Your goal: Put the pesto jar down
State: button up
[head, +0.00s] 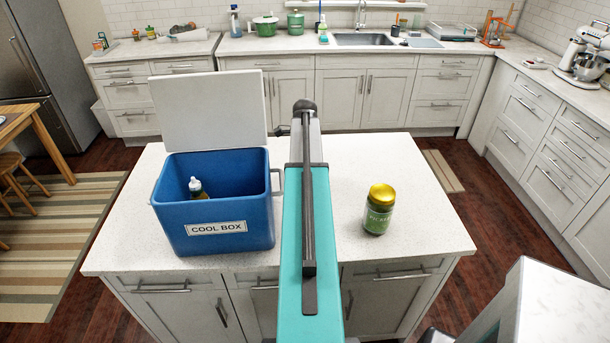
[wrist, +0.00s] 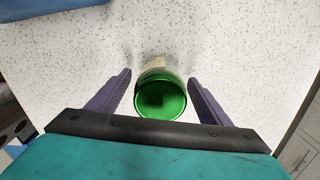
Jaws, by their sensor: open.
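In the wrist view, a jar with a green lid (wrist: 160,98), which I take to be the pesto jar, appears to stand upright on the white speckled worktop (wrist: 230,50). My gripper (wrist: 159,80) is open, with one dark finger on each side of the jar and a visible gap at both sides. The jar's label shows only as a pale strip. In the head view my teal arm hides both this jar and my gripper.
A blue cool box (head: 215,242) with its lid up stands left on the island, with a white-capped bottle (head: 197,188) inside. A gold-lidded green pickle jar (head: 379,210) stands right of my arm. The worktop around that jar is clear.

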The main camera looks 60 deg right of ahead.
jog(key=c, duration=1.6)
jog(key=shift+r, duration=0.15)
notch_tip(320, 180, up, 18)
jog(key=b, duration=0.4)
jog(key=shift+b, duration=0.4)
